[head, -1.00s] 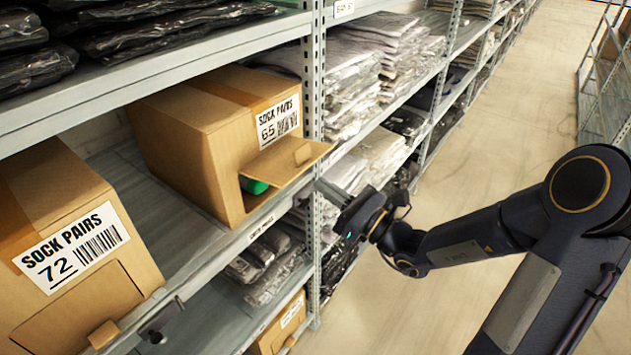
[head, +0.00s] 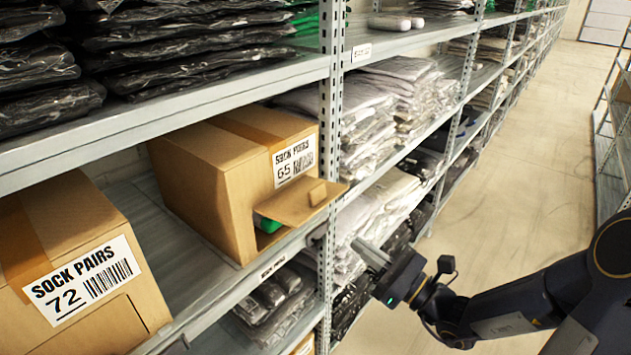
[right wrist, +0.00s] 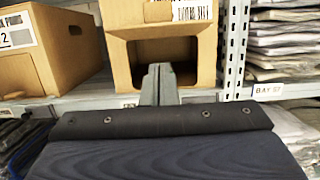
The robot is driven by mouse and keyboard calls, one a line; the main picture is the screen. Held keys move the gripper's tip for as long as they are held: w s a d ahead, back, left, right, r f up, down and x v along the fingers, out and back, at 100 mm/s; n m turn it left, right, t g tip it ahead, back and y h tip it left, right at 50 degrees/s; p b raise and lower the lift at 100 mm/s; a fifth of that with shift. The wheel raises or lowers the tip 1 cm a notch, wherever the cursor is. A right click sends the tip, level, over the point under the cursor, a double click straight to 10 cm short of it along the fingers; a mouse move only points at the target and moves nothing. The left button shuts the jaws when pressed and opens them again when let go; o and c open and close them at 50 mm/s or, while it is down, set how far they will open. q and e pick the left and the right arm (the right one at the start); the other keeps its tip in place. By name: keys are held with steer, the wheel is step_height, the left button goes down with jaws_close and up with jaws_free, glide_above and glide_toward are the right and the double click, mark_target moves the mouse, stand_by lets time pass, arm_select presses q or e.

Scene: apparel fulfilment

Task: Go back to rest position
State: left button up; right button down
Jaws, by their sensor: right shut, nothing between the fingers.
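My right gripper (head: 372,254) is in the aisle just in front of the shelf, right of and below the open sock box. Its fingers are shut and empty. In the right wrist view the shut fingers (right wrist: 160,84) point toward the open front of a box. The open sock box (head: 205,190), labelled 65, stands on the middle shelf with its front flap (head: 300,203) folded out. A little green (head: 267,223) shows inside it. My left gripper cannot be made out.
Another sock box (head: 60,260), labelled 72, stands at the left. Stacks of bagged garments (head: 385,105) fill the bays beyond the upright post (head: 331,120). The aisle floor (head: 530,180) on the right is clear, with another rack at the far right.

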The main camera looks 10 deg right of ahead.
steer(key=s+a+n+g+y, duration=0.1)
steer(key=s+a+n+g, duration=1)
steer(key=s+n, duration=0.4)
steer(key=s+d+f+n+h, duration=0.2)
steer(key=d+n+h, duration=0.3)
steer(key=n, duration=0.1)
steer(key=s+d+f+n+h, duration=0.2)
steer(key=s+d+n+h, duration=0.1)
steer(key=d+n+h, duration=0.2)
steer(key=shift+s+d+f+n, duration=0.3)
steer(key=shift+s+d+n, duration=0.1)
steer(key=shift+d, duration=0.25)
